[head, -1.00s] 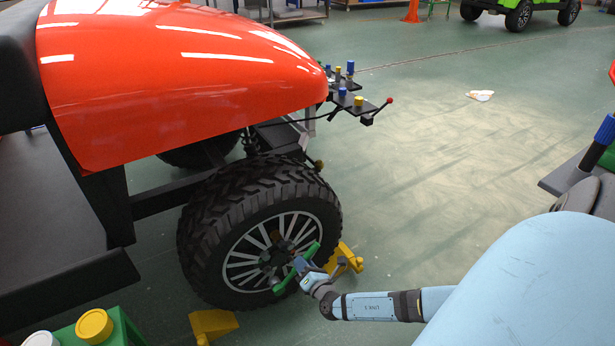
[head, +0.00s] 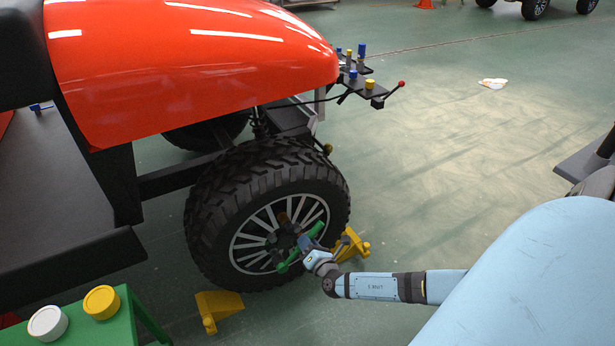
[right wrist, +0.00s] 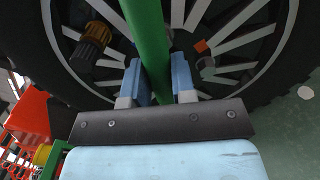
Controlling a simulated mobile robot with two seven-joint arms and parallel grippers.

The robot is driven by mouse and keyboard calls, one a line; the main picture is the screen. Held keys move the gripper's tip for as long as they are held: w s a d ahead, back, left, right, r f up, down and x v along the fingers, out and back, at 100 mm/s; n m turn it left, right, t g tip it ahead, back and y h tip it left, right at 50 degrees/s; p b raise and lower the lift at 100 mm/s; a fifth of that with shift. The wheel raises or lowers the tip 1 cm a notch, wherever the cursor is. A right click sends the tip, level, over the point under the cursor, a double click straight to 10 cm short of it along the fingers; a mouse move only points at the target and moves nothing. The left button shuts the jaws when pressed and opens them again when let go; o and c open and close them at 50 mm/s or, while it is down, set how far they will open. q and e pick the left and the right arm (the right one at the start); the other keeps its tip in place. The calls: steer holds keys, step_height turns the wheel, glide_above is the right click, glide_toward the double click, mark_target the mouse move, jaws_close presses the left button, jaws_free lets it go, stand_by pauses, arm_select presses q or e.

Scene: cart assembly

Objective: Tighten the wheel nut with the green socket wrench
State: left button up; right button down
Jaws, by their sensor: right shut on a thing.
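The front wheel (head: 270,212) of the orange cart stands upright, its grey spoked rim facing me. My right gripper (head: 312,250) is at the wheel's hub and is shut on the green socket wrench (head: 290,264). In the right wrist view the wrench's green bar (right wrist: 150,45) runs between the two blue-grey fingers, in front of the spokes. The wrench's socket end is hidden. My left gripper is not in view.
Yellow chocks sit on the floor at the wheel, one in front (head: 220,306) and one behind (head: 352,245). A green table (head: 125,318) with a yellow lid (head: 101,302) and a white lid (head: 47,323) is at lower left.

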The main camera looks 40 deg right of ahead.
steer(key=shift+w+f, duration=0.1)
steer(key=shift+w, duration=0.15)
stand_by(0.4)
steer(key=shift+w+d+b, duration=0.1)
steer(key=shift+w+b, duration=0.05)
steer(key=shift+b, duration=0.2)
steer(key=shift+w+d+b, duration=0.15)
steer(key=shift+w+b, duration=0.2)
steer(key=shift+w, duration=0.5)
